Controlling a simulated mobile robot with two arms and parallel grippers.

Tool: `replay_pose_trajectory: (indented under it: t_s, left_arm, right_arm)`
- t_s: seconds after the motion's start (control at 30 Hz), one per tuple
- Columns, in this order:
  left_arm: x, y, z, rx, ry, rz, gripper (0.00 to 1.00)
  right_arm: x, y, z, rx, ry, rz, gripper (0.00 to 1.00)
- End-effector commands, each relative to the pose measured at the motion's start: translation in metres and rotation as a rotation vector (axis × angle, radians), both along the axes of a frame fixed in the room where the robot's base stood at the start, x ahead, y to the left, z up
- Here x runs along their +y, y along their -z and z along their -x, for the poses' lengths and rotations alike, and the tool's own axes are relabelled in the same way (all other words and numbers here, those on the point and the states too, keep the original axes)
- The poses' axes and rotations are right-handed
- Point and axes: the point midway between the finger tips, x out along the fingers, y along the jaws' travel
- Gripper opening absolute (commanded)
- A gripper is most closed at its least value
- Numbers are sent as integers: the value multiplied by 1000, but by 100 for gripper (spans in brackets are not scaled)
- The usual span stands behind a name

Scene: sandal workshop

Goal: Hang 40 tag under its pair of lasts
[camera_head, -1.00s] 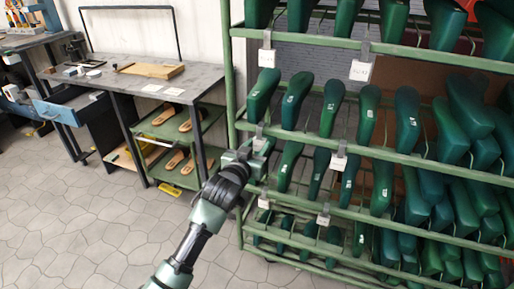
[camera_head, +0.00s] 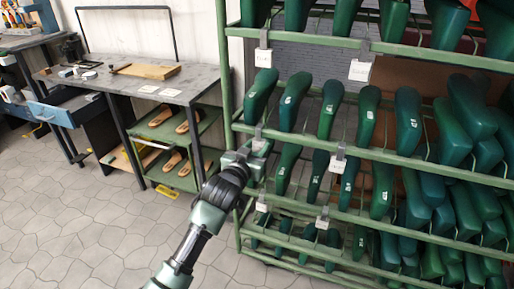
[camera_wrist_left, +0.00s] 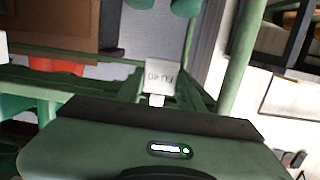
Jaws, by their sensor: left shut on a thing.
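A small white tag reading EU 40 (camera_wrist_left: 160,76) shows upside down between the fingers in the left wrist view. My left gripper (camera_head: 257,147) is shut on it, close to the second rail of the green rack near its left post. In the head view the tag (camera_head: 258,144) is tiny and its print cannot be read. Dark green lasts hang in pairs along the rack; a pair (camera_head: 259,95) hangs just above the gripper, and other lasts (camera_head: 287,166) hang beside and below it. My right gripper is out of view.
Other white tags hang on the rails, two on the upper rail (camera_head: 262,57) (camera_head: 359,70) and one on the second rail (camera_head: 337,163). The rack's left post (camera_head: 226,90) stands close to my left gripper. A grey workbench (camera_head: 185,88) with sandals on its shelves stands left; floor between is clear.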

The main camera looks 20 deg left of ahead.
Motion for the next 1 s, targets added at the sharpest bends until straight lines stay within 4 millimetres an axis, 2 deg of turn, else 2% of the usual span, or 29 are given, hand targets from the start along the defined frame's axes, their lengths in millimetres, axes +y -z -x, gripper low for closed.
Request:
replay_pose_trajectory:
  t_s: [0.03, 0.1, 0.47, 0.57, 0.63, 0.8, 1.0]
  left_arm:
    - [0, 0, 0, -1, 0, 0, 43]
    - [0, 0, 0, -1, 0, 0, 62]
    - [0, 0, 2, 0, 0, 0, 63]
    - [0, -2, 12, 2, 0, 0, 63]
    - [1, -3, 23, 1, 0, 0, 63]
    - [1, -8, 53, 1, 0, 0, 63]
    - [3, -10, 74, 1, 0, 0, 63]
  right_arm:
    - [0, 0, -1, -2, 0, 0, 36]
    - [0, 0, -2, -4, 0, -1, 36]
    - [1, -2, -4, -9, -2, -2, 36]
    - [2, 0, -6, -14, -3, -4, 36]
    - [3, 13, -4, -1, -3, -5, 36]
    - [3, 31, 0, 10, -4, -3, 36]
    - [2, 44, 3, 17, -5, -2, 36]
